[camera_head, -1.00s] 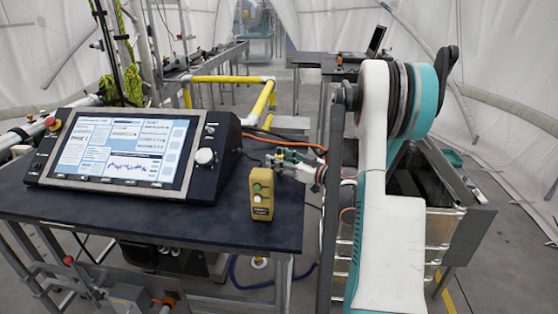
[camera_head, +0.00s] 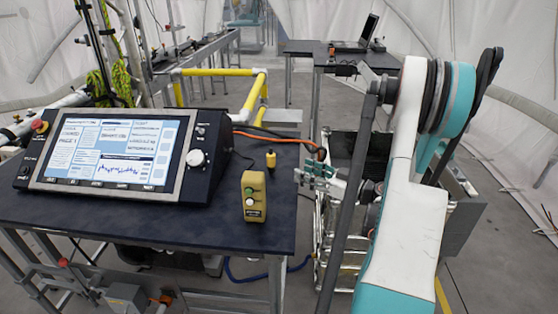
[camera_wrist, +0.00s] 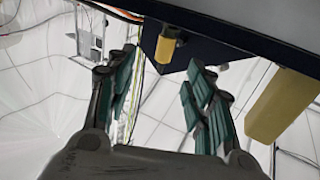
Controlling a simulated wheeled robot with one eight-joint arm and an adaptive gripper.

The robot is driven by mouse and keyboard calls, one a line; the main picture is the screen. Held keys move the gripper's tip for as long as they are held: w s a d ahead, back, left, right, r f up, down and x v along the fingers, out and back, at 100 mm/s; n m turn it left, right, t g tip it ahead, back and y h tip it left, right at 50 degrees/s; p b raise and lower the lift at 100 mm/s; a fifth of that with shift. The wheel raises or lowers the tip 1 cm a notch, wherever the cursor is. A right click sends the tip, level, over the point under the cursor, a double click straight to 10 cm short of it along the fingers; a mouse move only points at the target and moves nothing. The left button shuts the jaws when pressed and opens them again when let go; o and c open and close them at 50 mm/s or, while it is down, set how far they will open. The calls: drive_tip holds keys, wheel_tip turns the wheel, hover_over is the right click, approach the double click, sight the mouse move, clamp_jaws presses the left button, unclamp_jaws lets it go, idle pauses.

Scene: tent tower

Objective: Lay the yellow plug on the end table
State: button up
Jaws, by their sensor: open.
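The small yellow plug (camera_head: 271,160) stands upright on the dark top of the front table (camera_head: 150,228), near its right edge. In the wrist view the plug (camera_wrist: 166,46) shows ahead of the fingers, at the edge of the dark tabletop. My gripper (camera_head: 318,173) is to the right of the plug, just off the table's right edge. In the wrist view my gripper (camera_wrist: 160,88) is open, with nothing between its fingers. Another dark table (camera_head: 308,48) stands at the back right; I cannot tell which table is the end table.
A yellow button box (camera_head: 254,205) stands near the plug, and a console with a screen (camera_head: 105,150) fills the table's left. Orange and black cables run behind the plug. A yellow rail (camera_head: 215,71) stands behind the table. A laptop (camera_head: 368,35) sits on the back table.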

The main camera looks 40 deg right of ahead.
sight(271, 160)
drive_tip(key=b+x, duration=0.1)
drive_tip(key=x, duration=0.3)
drive_tip(key=b+x, duration=0.1)
drive_tip(key=x, duration=0.4)
drive_tip(key=a+b+x, duration=0.1)
drive_tip(key=x, duration=0.3)
drive_tip(key=shift+a+r+b, duration=0.1)
drive_tip(key=shift+r+b, duration=0.05)
drive_tip(key=shift+b, duration=0.25)
clamp_jaws()
